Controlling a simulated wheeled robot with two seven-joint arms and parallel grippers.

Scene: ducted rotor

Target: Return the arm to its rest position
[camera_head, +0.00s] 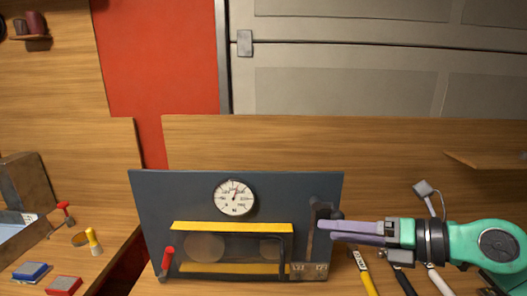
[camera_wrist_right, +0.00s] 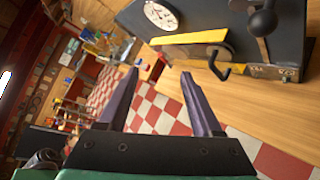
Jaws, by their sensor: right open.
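My right arm (camera_head: 490,250) is green and comes in from the right in the head view. My right gripper (camera_head: 336,228) has purple fingers pointing left, beside the right edge of a dark upright panel (camera_head: 150,205). In the right wrist view the gripper (camera_wrist_right: 158,77) is open, with its two fingers apart and nothing between them. A black-knobbed lever (camera_wrist_right: 263,22) on the panel shows beyond the fingers there, apart from them. My left gripper is in neither view.
The panel carries a dial gauge (camera_head: 234,197), yellow strips (camera_head: 232,228) and a red-handled lever (camera_head: 167,260). Tools with yellow (camera_head: 365,272) and white (camera_head: 438,280) handles lie below my right arm. Blue (camera_head: 31,271) and red (camera_head: 64,285) blocks lie on the left bench.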

